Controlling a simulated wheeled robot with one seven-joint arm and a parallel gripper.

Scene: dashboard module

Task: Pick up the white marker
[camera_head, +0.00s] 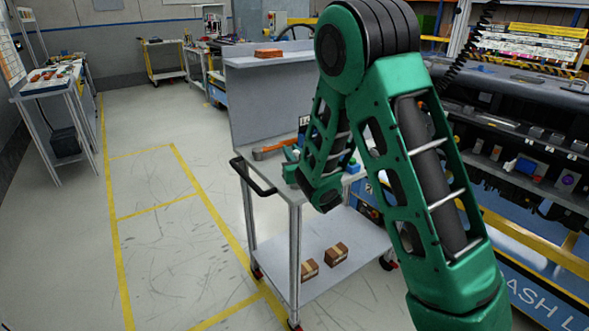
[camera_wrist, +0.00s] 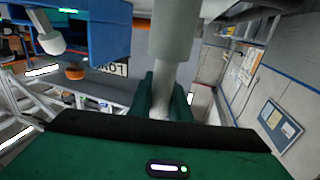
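In the wrist view, a pale grey-white cylinder (camera_wrist: 173,30), which looks like the white marker, stands large in the middle. It has a wider part at the top of the picture and a narrower part lower down. The two green fingers of my gripper (camera_wrist: 167,98) lie close on both sides of the narrower part and appear shut on it. In the head view, my gripper (camera_head: 291,168) is over the left part of the grey cart top (camera_head: 265,175). The marker cannot be made out there; my green arm hides much of the cart.
An orange-handled tool (camera_head: 272,148) lies on the cart top behind my gripper. A blue container (camera_wrist: 95,38) is close at the left of the wrist view. Small brown boxes (camera_head: 336,253) sit on the lower shelf. The floor left of the cart is clear.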

